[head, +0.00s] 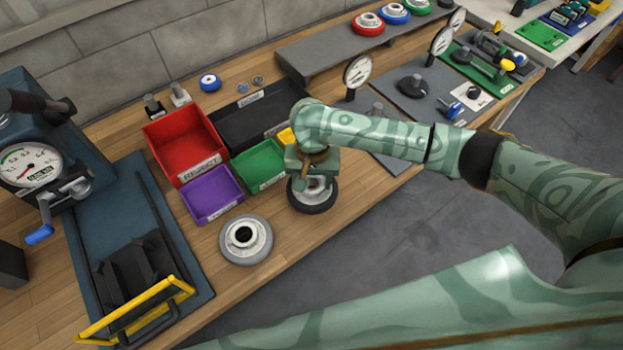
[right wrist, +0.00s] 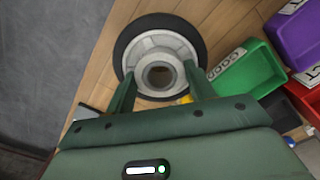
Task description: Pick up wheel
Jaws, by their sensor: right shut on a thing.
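A wheel with a black tyre and a pale metal hub (head: 312,196) is at the bench's front edge, just right of the green bin. My right gripper (head: 313,178) is over it from above, shut on the wheel. In the right wrist view the same wheel (right wrist: 160,48) shows its round hub with a dark centre hole, and the two green fingers of the gripper (right wrist: 160,72) reach onto the hub. I cannot tell whether the wheel touches the bench. A second, grey-rimmed wheel (head: 262,246) lies flat on the bench to the left. My left gripper is out of view.
Red (head: 180,140), green (head: 257,165), purple (head: 211,195) and black (head: 240,116) bins stand behind the wheels. A blue press (head: 185,270) with a gauge and yellow guard is at left. A grey shelf (head: 345,42) carries coloured wheels. Bare wood surrounds the second wheel.

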